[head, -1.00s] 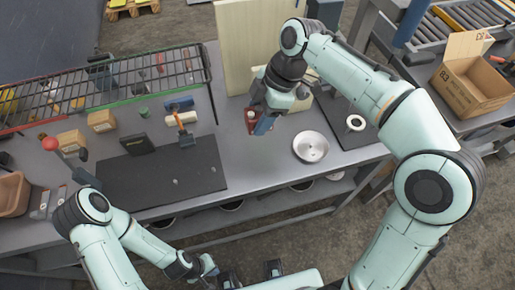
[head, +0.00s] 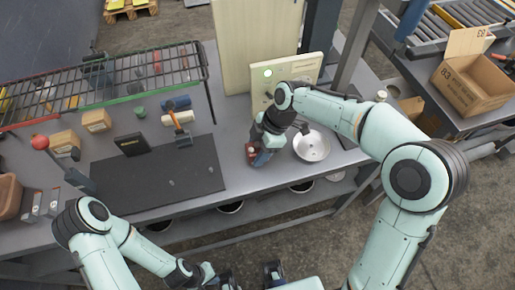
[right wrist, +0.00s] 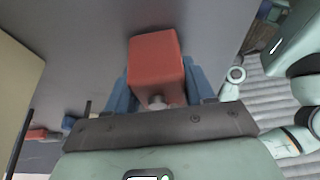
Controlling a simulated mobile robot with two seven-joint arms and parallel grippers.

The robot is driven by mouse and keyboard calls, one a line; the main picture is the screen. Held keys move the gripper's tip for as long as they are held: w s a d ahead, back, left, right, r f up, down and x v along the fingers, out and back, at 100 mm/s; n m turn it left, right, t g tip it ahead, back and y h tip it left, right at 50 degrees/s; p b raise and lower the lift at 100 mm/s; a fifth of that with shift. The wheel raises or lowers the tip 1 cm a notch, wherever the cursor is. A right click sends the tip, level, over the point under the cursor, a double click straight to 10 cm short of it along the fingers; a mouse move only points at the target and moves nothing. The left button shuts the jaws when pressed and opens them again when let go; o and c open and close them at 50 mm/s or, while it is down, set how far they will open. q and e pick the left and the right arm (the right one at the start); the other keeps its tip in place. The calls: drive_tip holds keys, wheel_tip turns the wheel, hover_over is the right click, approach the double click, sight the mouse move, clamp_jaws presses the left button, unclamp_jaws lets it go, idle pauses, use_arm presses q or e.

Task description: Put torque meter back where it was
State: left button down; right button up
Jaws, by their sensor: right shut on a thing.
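My right gripper (head: 256,157) is shut on a red boxy thing (head: 251,149), which looks like the torque meter. In the right wrist view the red thing (right wrist: 156,62) sits between the two blue fingers, with a small round metal part at its near end. In the head view it is low over the grey table, between the dark mat and the metal pan; I cannot tell whether it touches the table. My left gripper (head: 222,278) is low at the bottom edge, away from the table's objects; its fingers are not clear.
The dark mat (head: 150,180) lies left on the grey table (head: 232,185). A shiny round pan (head: 312,146) is just right of the right gripper. A pale panel with a green spot (head: 290,76) stands behind. A wire rack (head: 100,85) spans the back left. A cardboard box (head: 468,90) stands right.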

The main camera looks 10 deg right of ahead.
drive_tip(key=shift+f, duration=0.1)
drive_tip(key=o, duration=1.3)
drive_tip(key=shift+o, duration=0.2)
drive_tip(key=shift+d+r, duration=0.1)
drive_tip(key=shift+r, duration=0.3)
drive_tip(key=p+v, duration=0.1)
drive_tip(key=v, duration=1)
drive_tip(key=shift+r, duration=0.2)
drive_tip(key=shift+d, duration=0.15)
